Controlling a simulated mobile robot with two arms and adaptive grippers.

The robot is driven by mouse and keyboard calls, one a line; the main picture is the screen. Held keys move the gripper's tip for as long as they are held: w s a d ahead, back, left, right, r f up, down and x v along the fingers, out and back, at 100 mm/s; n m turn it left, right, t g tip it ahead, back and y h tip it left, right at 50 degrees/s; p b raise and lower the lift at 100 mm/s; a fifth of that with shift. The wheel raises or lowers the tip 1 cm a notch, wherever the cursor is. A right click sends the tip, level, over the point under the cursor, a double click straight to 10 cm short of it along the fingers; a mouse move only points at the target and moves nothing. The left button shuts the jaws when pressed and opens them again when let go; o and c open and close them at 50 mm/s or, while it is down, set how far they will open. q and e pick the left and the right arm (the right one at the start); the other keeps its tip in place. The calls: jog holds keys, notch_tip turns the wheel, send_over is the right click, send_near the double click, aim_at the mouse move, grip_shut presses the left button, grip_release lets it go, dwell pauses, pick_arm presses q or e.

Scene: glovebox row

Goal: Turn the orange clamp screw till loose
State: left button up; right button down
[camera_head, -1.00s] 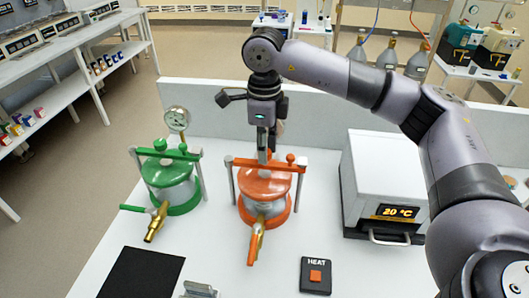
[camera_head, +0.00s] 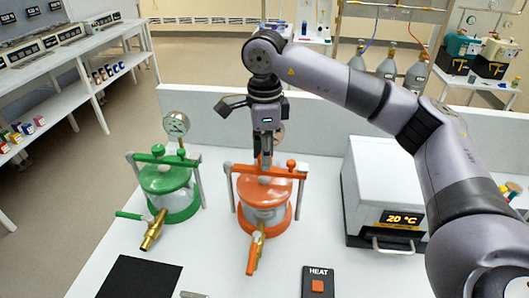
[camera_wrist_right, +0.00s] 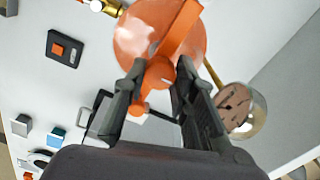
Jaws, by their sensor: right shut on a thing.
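The orange clamp vessel (camera_head: 262,217) stands on the white bench, with an orange crossbar (camera_head: 238,168) over its lid. My right gripper (camera_head: 265,163) points down at the middle of the crossbar from above. In the right wrist view, my right gripper (camera_wrist_right: 160,76) has its two fingers on either side of the round orange clamp screw (camera_wrist_right: 158,74) and is shut on it. In the head view the fingers mostly hide the screw. The screw's thread is hidden, so its tightness cannot be told. My left gripper is not in view.
A green clamp vessel (camera_head: 168,184) with a gauge (camera_head: 176,124) stands to the left. A white oven (camera_head: 385,180) reading 20 °C stands to the right. A HEAT button box (camera_head: 317,284) and a black mat (camera_head: 140,278) lie in front. A low wall runs behind.

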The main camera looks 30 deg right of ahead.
jog(key=c, duration=1.3)
grip_release()
notch_tip(320, 180, up, 12)
jog(key=shift+f, duration=0.1)
